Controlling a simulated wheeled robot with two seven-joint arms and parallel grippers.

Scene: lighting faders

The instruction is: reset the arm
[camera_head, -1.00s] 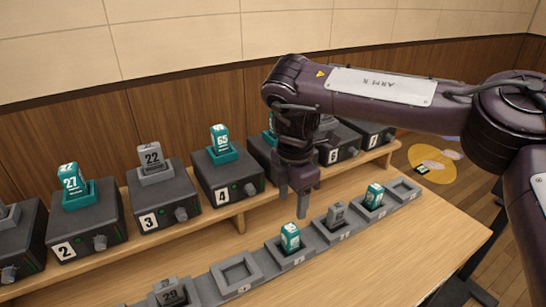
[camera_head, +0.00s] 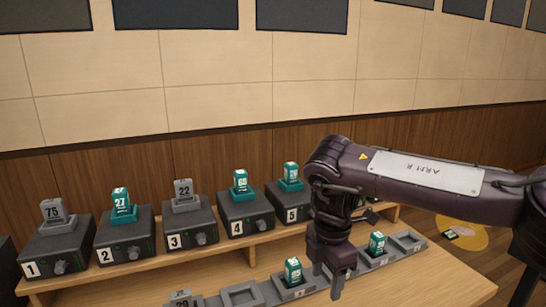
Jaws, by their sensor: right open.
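My right arm (camera_head: 430,185) comes in from the right, its link marked "ARM R". Its gripper (camera_head: 328,278) points down, open and empty, over the row of grey sockets on the table. A teal block (camera_head: 293,271) stands in a socket just left of the fingers. Another teal block (camera_head: 377,243) stands in a socket to their right. The arm hides part of the socket row and the boxes right of box 5. My left gripper is not in view.
Numbered black boxes, among them box 1 (camera_head: 57,254) and box 4 (camera_head: 246,216), stand on a wooden shelf holding teal or grey blocks. Empty sockets show left (camera_head: 240,297) and far right (camera_head: 408,241). Dark panels (camera_head: 175,14) hang on the wall.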

